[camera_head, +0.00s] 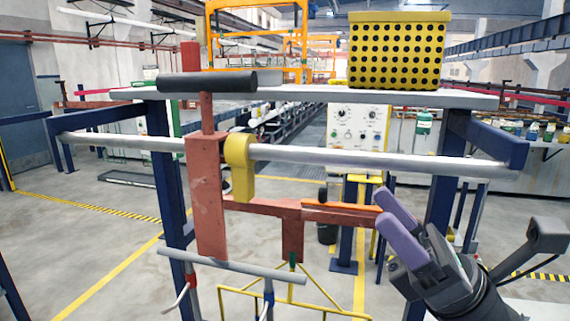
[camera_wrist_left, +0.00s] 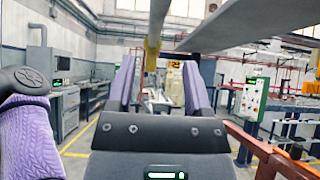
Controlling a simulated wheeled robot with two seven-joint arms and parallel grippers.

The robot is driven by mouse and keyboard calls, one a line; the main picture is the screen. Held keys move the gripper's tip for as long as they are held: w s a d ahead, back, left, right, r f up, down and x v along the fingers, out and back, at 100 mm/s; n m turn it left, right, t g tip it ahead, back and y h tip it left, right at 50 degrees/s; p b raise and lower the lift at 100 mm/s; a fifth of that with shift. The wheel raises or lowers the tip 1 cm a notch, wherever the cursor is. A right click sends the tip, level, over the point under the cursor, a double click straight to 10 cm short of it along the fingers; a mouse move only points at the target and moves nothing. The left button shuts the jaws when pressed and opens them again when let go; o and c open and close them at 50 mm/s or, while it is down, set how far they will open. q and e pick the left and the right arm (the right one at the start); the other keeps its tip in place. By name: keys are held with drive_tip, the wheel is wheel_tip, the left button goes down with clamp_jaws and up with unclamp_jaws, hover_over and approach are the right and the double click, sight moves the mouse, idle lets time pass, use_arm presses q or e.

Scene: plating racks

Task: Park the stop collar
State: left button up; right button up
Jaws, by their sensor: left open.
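The yellow stop collar (camera_head: 240,165) hangs on the grey horizontal rail (camera_head: 370,161), right against or just beside the red upright hanger (camera_head: 208,200); I cannot tell if they touch. In the left wrist view the collar (camera_wrist_left: 152,47) sits on the rail (camera_wrist_left: 158,18), ahead of and above the fingertips. My left gripper (camera_head: 384,208), with purple fingers, is at the lower right, below the rail and by the right end of the hanger's red side arm (camera_head: 345,214). Its fingers are apart and empty in the left wrist view (camera_wrist_left: 160,88). My right gripper is not seen.
A grey shelf (camera_head: 310,97) runs above the rail, carrying a yellow perforated box (camera_head: 398,50). A black handle (camera_head: 207,81) tops the hanger. Blue posts (camera_head: 168,170) stand at the sides. A grey crossbar (camera_head: 230,264) and yellow wire frame (camera_head: 292,318) hang below.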

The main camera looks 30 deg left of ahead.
sight(252, 190)
use_arm(q)
drive_tip(key=shift+g, duration=0.3)
drive_tip(key=s+a+p, duration=0.1)
drive_tip(key=a, duration=0.3)
drive_tip(key=s+a+p, duration=0.1)
drive_tip(key=a, duration=0.3)
drive_tip(key=s+a+p, duration=0.1)
drive_tip(key=a, duration=0.2)
drive_tip(key=shift+s+a+r, duration=0.2)
drive_tip(key=shift+s+a, duration=0.1)
drive_tip(key=shift+a, duration=0.1)
drive_tip(key=shift+p+x, duration=0.7)
drive_tip(key=shift+x, duration=0.4)
drive_tip(key=shift+a+r, duration=0.15)
drive_tip(key=shift+a, duration=0.1)
